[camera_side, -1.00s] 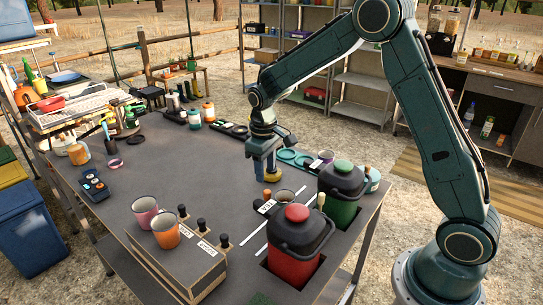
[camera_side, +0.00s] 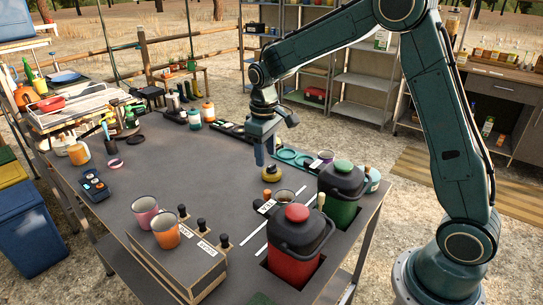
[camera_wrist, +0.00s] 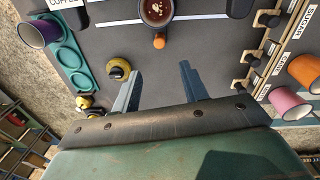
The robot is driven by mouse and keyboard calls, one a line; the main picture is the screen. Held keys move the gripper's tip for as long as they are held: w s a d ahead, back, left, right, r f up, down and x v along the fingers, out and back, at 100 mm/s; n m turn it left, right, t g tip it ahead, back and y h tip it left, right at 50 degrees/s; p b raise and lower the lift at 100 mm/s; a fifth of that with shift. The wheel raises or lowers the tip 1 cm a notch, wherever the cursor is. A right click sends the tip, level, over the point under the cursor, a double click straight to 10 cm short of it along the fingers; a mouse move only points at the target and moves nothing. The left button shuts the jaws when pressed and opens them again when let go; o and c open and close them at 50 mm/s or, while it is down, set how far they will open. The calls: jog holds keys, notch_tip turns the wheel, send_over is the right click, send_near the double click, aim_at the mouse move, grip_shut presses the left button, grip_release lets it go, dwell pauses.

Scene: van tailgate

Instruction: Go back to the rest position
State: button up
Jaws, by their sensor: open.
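My gripper (camera_side: 267,152) hangs above the grey table, fingers pointing down and apart. In the wrist view the two fingers of my gripper (camera_wrist: 160,88) have only bare table between them. A small yellow and black round thing (camera_side: 271,174) stands on the table just below the gripper.
A red-lidded canister (camera_side: 295,250) and a green-lidded canister (camera_side: 341,200) stand at the table's right edge. A cup of dark drink (camera_wrist: 156,10) is close by. A teal ring holder (camera_wrist: 65,55) lies to the left in the wrist view. The table's middle is clear.

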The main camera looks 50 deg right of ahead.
jog(key=s+a+r+t, duration=0.2)
jog(key=s+r+t, duration=0.1)
jog(key=s+r, duration=0.9)
jog(key=s+a+m+t, duration=0.1)
jog(key=s+a+t, duration=0.1)
jog(key=s, duration=1.4)
jog(key=shift+m+y, duration=0.3)
jog(key=shift+m, duration=0.1)
jog(key=o, duration=0.9)
jog(key=shift+w+a+r, duration=0.1)
jog(key=shift+r, duration=0.05)
jog(key=o, duration=0.3)
jog(key=shift+w+r, duration=0.1)
jog(key=shift+w, duration=0.15)
jog(key=shift+o, duration=0.2)
jog(key=w+d+f+g, duration=0.2)
jog(key=w, duration=0.9)
jog(key=w+d+f+g, duration=0.3)
jog(key=w, duration=0.9)
jog(key=shift+f, duration=0.2)
